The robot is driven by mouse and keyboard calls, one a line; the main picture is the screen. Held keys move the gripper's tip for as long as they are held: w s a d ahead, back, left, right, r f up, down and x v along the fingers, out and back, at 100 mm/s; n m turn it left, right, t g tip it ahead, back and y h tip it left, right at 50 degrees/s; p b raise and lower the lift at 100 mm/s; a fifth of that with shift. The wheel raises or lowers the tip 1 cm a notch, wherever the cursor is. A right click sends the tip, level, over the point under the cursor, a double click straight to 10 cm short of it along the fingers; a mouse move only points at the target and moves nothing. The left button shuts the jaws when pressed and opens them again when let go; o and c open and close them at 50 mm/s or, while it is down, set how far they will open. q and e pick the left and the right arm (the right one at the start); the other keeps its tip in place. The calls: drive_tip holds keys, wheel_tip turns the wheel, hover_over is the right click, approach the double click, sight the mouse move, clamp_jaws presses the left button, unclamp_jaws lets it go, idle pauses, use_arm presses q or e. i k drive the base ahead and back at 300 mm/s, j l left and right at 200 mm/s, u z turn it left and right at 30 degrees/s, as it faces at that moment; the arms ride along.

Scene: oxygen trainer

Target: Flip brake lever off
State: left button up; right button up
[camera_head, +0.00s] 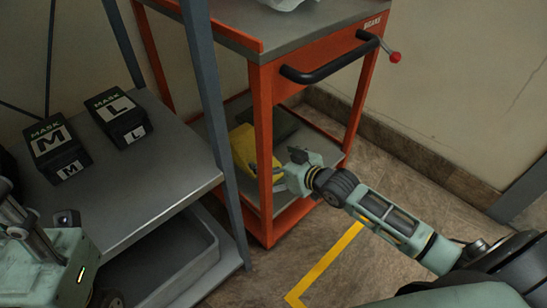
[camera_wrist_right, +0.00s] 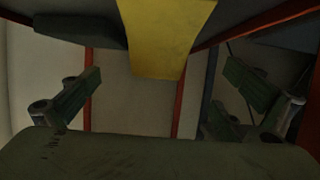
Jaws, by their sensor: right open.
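The brake lever (camera_head: 393,57) is a thin metal rod with a red ball at its end. It sticks out at the upper right corner of the orange cart (camera_head: 262,110), beside the black handle (camera_head: 330,66). My right gripper (camera_head: 288,172) is low at the cart's open side, well below and left of the lever, near a yellow item on the lower shelf. In the right wrist view its two fingers (camera_wrist_right: 162,78) are wide apart with nothing held. The lever does not show there. Parts of my left arm show at the lower left, but its fingers cannot be made out.
The yellow item (camera_head: 243,150) lies on the cart's lower shelf; a yellow surface (camera_wrist_right: 165,35) shows ahead in the wrist view. A grey metal shelf (camera_head: 165,185) with two black mask boxes (camera_head: 58,150) (camera_head: 121,118) stands left. Floor right of the cart is clear up to the wall.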

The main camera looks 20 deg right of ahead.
sight(395, 57)
drive_tip(key=z, duration=1.5)
